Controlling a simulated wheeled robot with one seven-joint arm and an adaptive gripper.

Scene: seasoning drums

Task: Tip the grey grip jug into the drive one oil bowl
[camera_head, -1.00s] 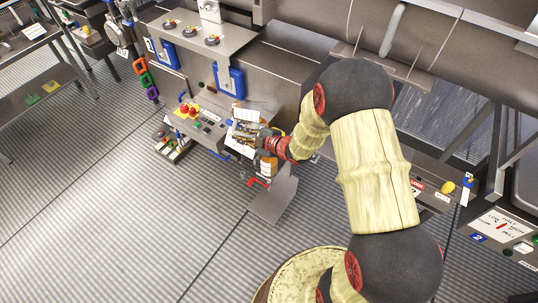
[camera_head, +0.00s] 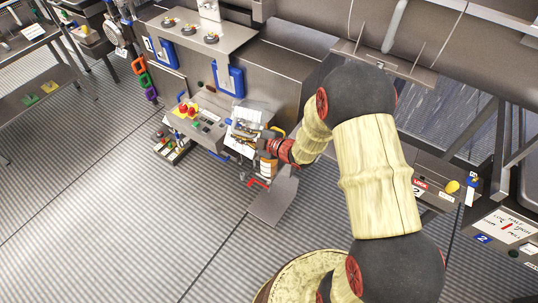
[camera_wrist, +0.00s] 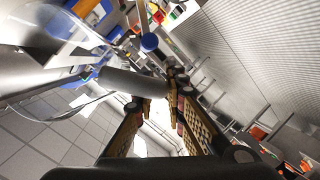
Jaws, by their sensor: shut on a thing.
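My gripper (camera_wrist: 160,105) is shut on the grey grip (camera_wrist: 130,82) of the jug in the wrist view. The clear jug body (camera_wrist: 42,30) fills the upper left of that view and looks tilted. In the head view my gripper (camera_head: 262,146) is at the front of the steel machine, right of the control box. The clear jug (camera_head: 258,112) shows small and blurred just above it. I cannot make out the drive one oil bowl for certain, and I cannot tell whether anything is pouring.
A control box (camera_head: 195,118) with red buttons stands left of my gripper. An orange-and-white container (camera_head: 267,169) is just below it. A grey sloped plate (camera_head: 274,200) is lower right. Blue brackets (camera_head: 229,81) hang on the machine. The floor at left is clear.

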